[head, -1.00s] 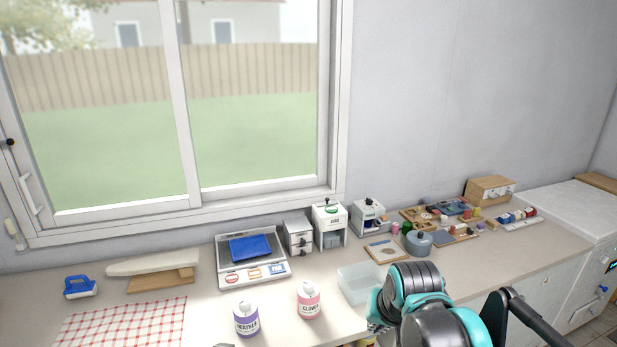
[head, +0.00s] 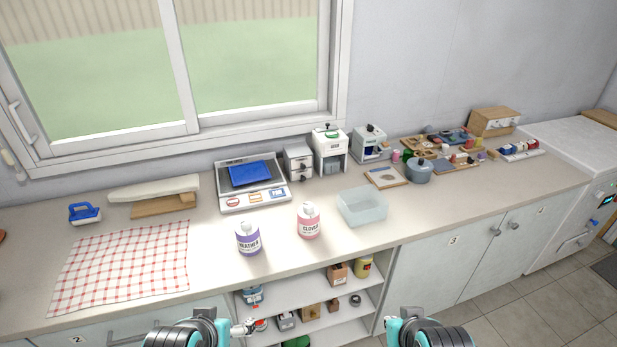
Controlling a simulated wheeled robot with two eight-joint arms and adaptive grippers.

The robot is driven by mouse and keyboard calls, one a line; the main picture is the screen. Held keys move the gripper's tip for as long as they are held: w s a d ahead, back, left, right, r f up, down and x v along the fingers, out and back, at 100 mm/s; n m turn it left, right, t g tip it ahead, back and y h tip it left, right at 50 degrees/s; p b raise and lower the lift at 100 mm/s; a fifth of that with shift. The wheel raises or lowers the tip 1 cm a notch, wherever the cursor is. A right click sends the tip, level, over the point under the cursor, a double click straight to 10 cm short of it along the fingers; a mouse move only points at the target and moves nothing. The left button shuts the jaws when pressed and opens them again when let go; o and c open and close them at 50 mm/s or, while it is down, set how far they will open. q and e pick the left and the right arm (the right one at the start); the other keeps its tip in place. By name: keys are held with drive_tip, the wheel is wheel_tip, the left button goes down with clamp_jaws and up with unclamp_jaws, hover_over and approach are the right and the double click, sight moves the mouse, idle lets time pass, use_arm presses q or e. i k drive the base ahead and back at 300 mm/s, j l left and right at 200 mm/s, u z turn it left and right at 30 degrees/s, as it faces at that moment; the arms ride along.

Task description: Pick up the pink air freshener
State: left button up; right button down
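A pink bottle labelled CLOVER (head: 309,222), which fits the pink air freshener, stands upright on the counter near its front edge. A similar purple bottle labelled HEATHER (head: 248,240) stands to its left. My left gripper (head: 245,328) is low in the head view, below the counter edge and in front of the open shelves. My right gripper (head: 393,325) is also low, right of the shelves. Both are apart from the pink bottle. Their fingers are too small and partly hidden to tell open or shut.
A clear tub (head: 362,207) stands right of the pink bottle. A scale with a blue tray (head: 252,200) is behind the bottles, and a checked cloth (head: 120,268) lies left. Open shelves (head: 335,320) are below the counter edge. The counter around the pink bottle is mostly clear.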

sight(307, 226)
drive_tip(key=i, duration=0.95)
